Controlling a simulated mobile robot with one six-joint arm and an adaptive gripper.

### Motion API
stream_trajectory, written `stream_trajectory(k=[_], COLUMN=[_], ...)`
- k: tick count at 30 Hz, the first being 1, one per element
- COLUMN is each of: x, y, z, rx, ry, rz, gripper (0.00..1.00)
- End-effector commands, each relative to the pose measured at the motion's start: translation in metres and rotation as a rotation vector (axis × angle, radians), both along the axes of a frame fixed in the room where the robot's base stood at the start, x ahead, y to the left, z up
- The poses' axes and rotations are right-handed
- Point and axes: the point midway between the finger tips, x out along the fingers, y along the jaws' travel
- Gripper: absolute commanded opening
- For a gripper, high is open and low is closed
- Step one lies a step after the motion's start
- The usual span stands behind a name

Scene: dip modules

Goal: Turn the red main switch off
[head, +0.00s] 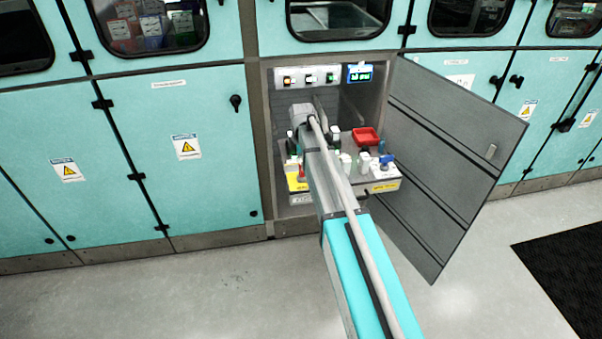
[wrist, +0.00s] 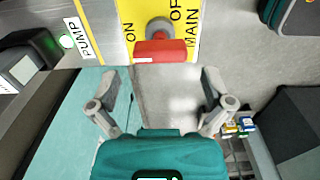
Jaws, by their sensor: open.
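The red main switch handle (wrist: 160,52) shows at the top middle of the wrist view, in front of a round grey base (wrist: 160,29). It is on a yellow plate (wrist: 112,30) lettered ON, OFF and MAIN, the last letters of OFF cut by the frame edge. I cannot tell which label the handle points to. My gripper (wrist: 161,76) is open and empty, its two fingers apart on either side below the handle and not visibly touching it. In the head view my arm hides the gripper; a small red part (head: 301,172) shows above a yellow label.
The cabinet compartment stands open, its grey door (head: 455,150) swung to the right. A pull-out shelf (head: 352,183) holds bottles and a red tray (head: 366,136). A button panel (head: 308,77) and lit display (head: 360,72) are above. The floor in front is clear.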

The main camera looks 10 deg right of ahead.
Motion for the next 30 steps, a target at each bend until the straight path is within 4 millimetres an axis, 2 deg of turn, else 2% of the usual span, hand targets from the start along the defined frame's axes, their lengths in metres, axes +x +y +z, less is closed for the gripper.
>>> stream_trajectory(k=[3,12,28,29,30], x=[0.0,0.0,0.0,0.0,0.0], y=[0.0,-0.001,-0.001,-0.001,-0.002], z=[-0.013,-0.03,-0.034,-0.034,-0.034], rx=[0.0,0.0,0.0,0.0,0.0], ry=[0.0,0.0,0.0,0.0,0.0], rz=[0.0,-0.001,-0.002,-0.002,-0.002], gripper=[1.0,1.0,1.0,0.98,0.91])
